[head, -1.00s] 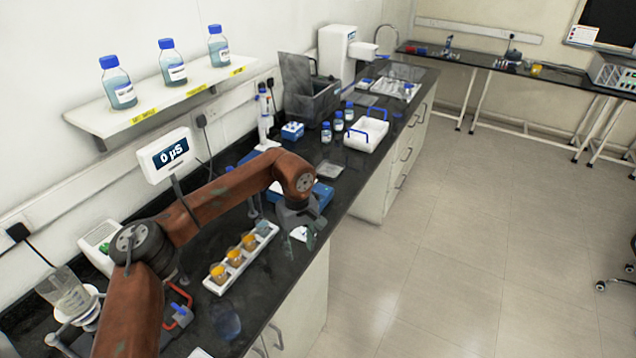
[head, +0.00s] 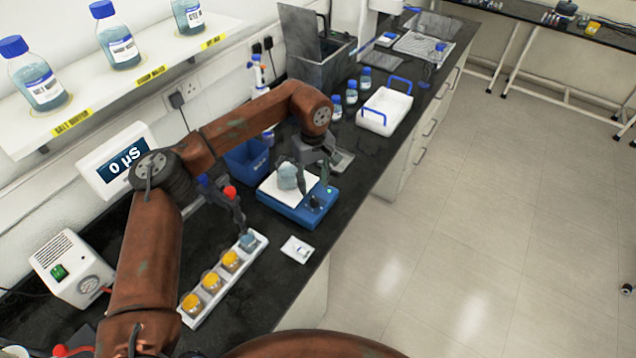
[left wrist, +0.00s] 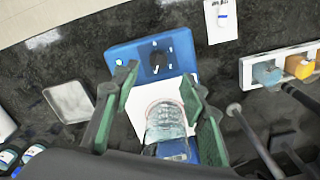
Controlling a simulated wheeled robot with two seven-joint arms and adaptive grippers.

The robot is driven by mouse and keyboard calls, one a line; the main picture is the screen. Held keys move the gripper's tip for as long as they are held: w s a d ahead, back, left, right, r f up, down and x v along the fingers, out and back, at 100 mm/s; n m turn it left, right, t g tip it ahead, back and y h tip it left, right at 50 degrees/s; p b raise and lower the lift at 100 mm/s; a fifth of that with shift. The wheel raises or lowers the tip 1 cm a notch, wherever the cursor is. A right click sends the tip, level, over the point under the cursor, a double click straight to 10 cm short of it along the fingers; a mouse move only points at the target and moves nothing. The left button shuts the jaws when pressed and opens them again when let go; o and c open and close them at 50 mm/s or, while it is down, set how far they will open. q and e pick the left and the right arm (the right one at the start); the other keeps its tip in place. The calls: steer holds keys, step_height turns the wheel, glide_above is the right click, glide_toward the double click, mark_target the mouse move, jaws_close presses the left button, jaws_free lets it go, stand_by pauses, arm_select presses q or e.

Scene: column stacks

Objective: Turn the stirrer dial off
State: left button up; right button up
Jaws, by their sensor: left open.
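The stirrer (head: 297,212) is a blue box with a white top plate on the black bench. Its dark round dial (head: 315,203) is on the near face, with white marks around it. The dial also shows in the left wrist view (left wrist: 157,60). My left gripper (head: 316,180) is open above the stirrer. In the left wrist view its green-padded fingers (left wrist: 160,78) are apart, with the beaker between them and the dial beyond the tips. My right gripper is out of view.
A small white card (head: 297,249) lies in front. A white tray with blue handles (head: 385,110) stands behind right.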

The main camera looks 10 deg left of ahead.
mark_target(314, 199)
arm_select(q)
steer(key=shift+w, duration=0.2)
steer(key=shift+f, duration=0.35)
step_height(314, 199, down, 7)
jaws_close()
stand_by(0.5)
